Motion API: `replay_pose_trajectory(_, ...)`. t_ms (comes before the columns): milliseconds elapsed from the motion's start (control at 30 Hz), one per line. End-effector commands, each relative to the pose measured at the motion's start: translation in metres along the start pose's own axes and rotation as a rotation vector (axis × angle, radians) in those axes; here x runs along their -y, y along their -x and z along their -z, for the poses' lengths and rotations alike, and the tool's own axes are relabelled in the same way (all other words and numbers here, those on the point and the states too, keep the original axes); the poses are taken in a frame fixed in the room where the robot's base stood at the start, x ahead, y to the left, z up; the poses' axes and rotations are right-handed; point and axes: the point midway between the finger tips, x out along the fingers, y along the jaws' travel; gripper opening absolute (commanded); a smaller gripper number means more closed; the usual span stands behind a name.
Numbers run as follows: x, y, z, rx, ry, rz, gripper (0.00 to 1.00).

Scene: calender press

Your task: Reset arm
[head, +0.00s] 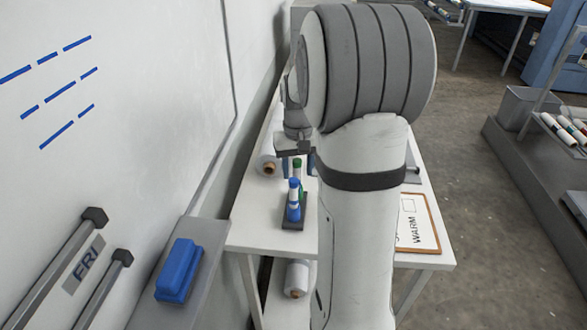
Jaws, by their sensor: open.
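My gripper (296,162) shows in the head view left of my large grey and white arm, over the white table (255,226). It is open, with its fingers pointing down and nothing seen between them. A blue-capped bottle or marker (293,203) and a green one (297,168) stand in a small dark holder (292,224) just below and in front of the fingers. The picture does not show clearly whether the fingers touch the green one. My arm hides the middle of the table.
A whiteboard (150,110) with blue dashes stands at left; its ledge holds a blue eraser (180,270). White rolls lie on the table (267,158) and below it (297,278). A framed "WARM" sign (418,222) lies at the table's right. Open floor (465,200) is at right.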

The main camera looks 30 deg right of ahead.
Motion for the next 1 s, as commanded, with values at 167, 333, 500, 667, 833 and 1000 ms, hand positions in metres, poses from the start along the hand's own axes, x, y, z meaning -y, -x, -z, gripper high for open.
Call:
replay_pose_trajectory(167, 0.000, 0.023, 0.001, -0.006, 0.000, 0.000, 0.45)
replay_pose_trajectory(333, 0.000, 0.053, 0.002, -0.005, 0.000, 0.000, 0.45)
replay_pose_trajectory(500, 0.001, 0.071, 0.002, -0.002, 0.000, 0.000, 0.45)
replay_pose_trajectory(667, 0.001, 0.076, 0.002, -0.001, 0.000, 0.000, 0.45)
replay_pose_trajectory(833, 0.011, 0.081, -0.011, -0.018, 0.018, -0.001, 0.45)
replay_pose_trajectory(1000, 0.045, 0.088, -0.061, -0.081, 0.080, -0.001, 0.45)
